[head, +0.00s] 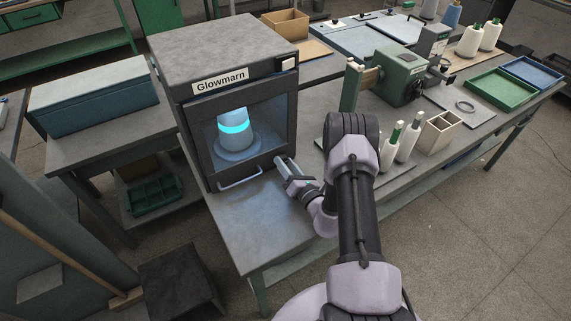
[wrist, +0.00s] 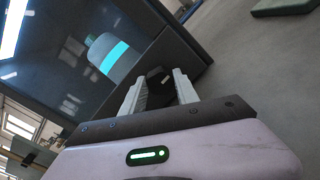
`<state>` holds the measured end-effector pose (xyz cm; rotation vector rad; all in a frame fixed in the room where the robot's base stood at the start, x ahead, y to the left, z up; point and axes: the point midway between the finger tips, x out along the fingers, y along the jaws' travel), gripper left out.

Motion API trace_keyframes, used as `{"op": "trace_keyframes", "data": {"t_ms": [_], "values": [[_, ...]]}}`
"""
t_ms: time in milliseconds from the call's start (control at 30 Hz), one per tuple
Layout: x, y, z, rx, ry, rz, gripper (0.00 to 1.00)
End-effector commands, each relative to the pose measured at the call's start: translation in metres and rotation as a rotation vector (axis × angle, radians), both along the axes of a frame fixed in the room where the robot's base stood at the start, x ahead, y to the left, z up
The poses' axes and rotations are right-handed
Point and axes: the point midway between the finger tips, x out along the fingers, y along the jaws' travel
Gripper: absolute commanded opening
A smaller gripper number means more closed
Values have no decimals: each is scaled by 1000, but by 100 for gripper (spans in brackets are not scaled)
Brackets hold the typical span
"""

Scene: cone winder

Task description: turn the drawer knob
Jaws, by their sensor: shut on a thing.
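A dark, faceted knob (wrist: 155,76) sits at the lower corner of the dark cabinet's front in the wrist view. My gripper (wrist: 158,84) has one finger on each side of it and is shut on it. In the head view my gripper (head: 281,161) is at the lower right of the front of the cabinet (head: 184,98) labelled Glowmarn, and it hides the knob there. I cannot tell how far the knob is turned.
The cabinet's glass door shows a lit cone (head: 234,128) inside and has a pale bar handle (head: 240,179) below. The bench front (head: 240,225) is clear.

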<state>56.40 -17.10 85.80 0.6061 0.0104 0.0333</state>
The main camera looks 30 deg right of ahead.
Motion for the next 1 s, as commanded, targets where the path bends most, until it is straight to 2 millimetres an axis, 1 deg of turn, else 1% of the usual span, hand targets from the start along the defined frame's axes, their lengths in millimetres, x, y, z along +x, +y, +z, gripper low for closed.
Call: {"op": "trace_keyframes", "data": {"t_ms": [533, 567, 633, 667, 933, 1000], "values": [[0, 0, 0, 23, 1, 0, 0], [0, 0, 0, 23, 1, 0, 42], [0, 0, 0, 23, 1, 0, 56], [0, 0, 0, 23, 1, 0, 58], [0, 0, 0, 22, 1, 0, 58], [-3, 0, 0, 22, 2, 0, 58]]}}
